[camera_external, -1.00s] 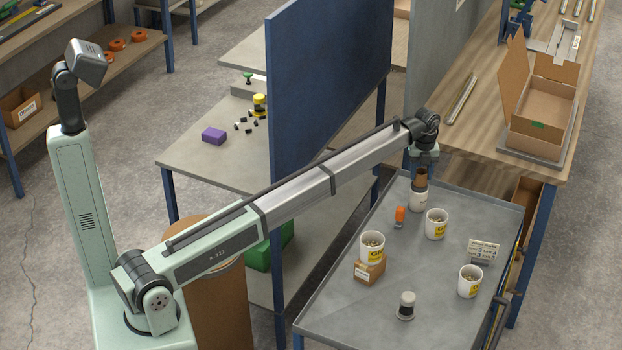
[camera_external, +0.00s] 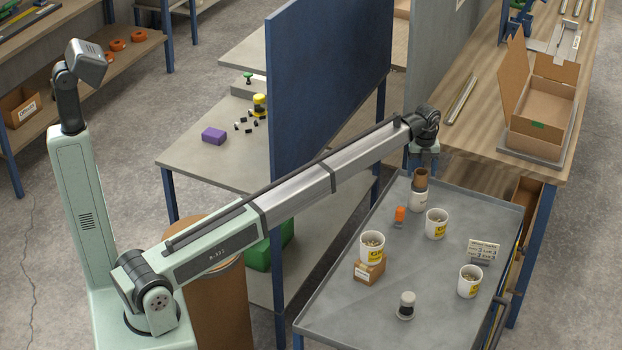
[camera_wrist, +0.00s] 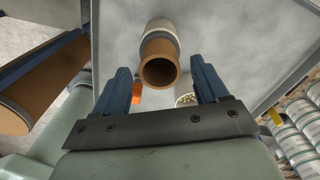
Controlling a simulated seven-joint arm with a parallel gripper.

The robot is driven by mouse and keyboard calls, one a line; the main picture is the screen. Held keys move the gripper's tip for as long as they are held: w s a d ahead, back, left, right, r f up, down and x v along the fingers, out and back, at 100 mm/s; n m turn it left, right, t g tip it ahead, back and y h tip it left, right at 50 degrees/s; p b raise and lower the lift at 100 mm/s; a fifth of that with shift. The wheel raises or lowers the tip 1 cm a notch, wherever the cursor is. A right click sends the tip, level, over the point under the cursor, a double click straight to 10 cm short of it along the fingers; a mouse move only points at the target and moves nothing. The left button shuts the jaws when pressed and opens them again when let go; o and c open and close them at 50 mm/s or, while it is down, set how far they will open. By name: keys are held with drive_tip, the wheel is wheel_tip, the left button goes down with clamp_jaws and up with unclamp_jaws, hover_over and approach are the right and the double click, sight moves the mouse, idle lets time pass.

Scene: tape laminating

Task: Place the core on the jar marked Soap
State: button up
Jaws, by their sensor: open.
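The core (camera_external: 420,178) is a brown cardboard tube. It stands on top of a white jar (camera_external: 417,202) at the far end of the grey tray table. The jar's marking is too small to read. In the wrist view the core (camera_wrist: 159,68) shows its open end, with the pale jar (camera_wrist: 161,28) behind it. My gripper (camera_external: 424,160) is just above the core in the external view. In the wrist view its two blue fingers (camera_wrist: 162,85) are apart, one on each side of the core, with gaps between, and hold nothing.
White tubs with yellow labels stand on the tray table (camera_external: 345,310), one on a small cardboard box (camera_external: 369,271). An orange-topped item (camera_external: 400,214) is near the jar. A sign (camera_external: 484,250) and a grey-capped jar (camera_external: 406,305) stand nearer. A blue partition (camera_external: 330,80) rises at left.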

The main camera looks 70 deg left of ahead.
sight(421, 172)
wheel_tip(421, 172, up, 11)
drive_tip(key=shift+f, duration=0.15)
